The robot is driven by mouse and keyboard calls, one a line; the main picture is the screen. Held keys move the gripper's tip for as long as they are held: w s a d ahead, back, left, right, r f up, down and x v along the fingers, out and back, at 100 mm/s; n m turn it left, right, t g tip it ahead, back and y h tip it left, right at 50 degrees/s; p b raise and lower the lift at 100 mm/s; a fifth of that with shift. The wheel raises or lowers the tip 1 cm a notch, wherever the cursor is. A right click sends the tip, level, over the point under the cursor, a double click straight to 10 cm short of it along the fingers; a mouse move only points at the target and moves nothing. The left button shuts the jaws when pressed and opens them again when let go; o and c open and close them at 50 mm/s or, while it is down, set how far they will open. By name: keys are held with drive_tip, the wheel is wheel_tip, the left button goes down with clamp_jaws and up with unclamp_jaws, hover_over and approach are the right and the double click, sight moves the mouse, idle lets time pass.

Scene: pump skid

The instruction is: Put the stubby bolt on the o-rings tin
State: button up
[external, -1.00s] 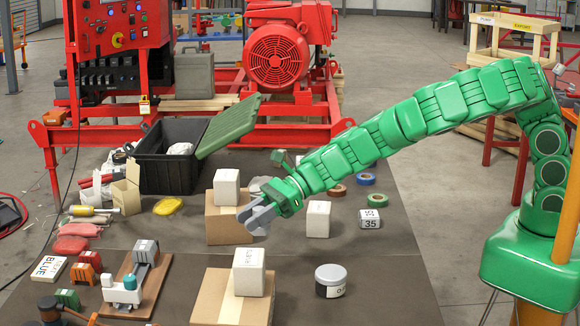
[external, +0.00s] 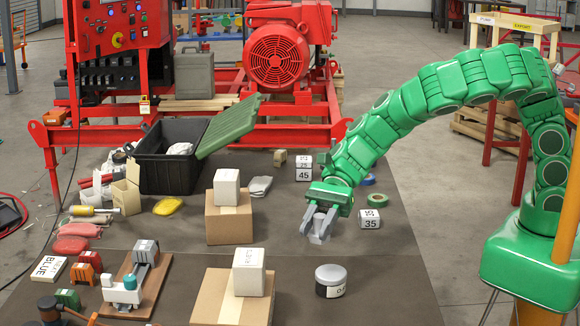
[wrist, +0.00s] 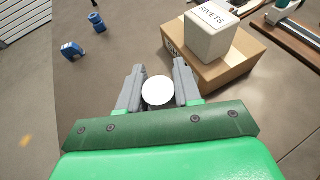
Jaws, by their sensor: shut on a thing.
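The o-rings tin (external: 331,281) is a short round tin with a pale lid and a dark-and-white label. It stands upright on the mat at the front right in the external view. My gripper (external: 318,228) is shut above the mat, behind the tin and apart from it, pointing down. It holds the grey stubby bolt, which the fingers partly hide in the external view. In the wrist view a pale round disc, seemingly the stubby bolt's head (wrist: 158,90), sits between the two fingers of my gripper (wrist: 160,80). I cannot make out the tin there.
A white box (external: 248,272) on a cardboard carton (external: 215,300) stands left of the tin. Another white box (external: 226,188) tops a carton behind. A number cube (external: 369,219) and green tape (external: 377,200) lie right of my gripper. Mat right of the tin is clear.

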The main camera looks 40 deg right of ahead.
sight(329, 275)
drive_tip(key=shift+n+g, duration=0.6)
drive_tip(key=shift+g, duration=0.1)
drive_tip(key=shift+s+d+f, duration=0.25)
drive_tip(key=shift+s+f, duration=0.2)
drive_tip(key=shift+f, duration=0.8)
drive_tip(key=shift+s+d+f, duration=0.3)
drive_tip(key=shift+s+f, duration=0.1)
drive_tip(key=shift+f, duration=0.9)
drive_tip(key=shift+s+d+f, duration=0.25)
drive_tip(key=shift+s+f, duration=0.2)
drive_tip(key=shift+f, duration=0.8)
drive_tip(key=shift+f, duration=0.1)
drive_tip(key=o, duration=1.1)
drive_tip(key=shift+w+d+r+h, duration=0.1)
drive_tip(key=shift+r+h, duration=0.1)
drive_tip(key=shift+h, duration=0.1)
drive_tip(key=shift+v, duration=5.85)
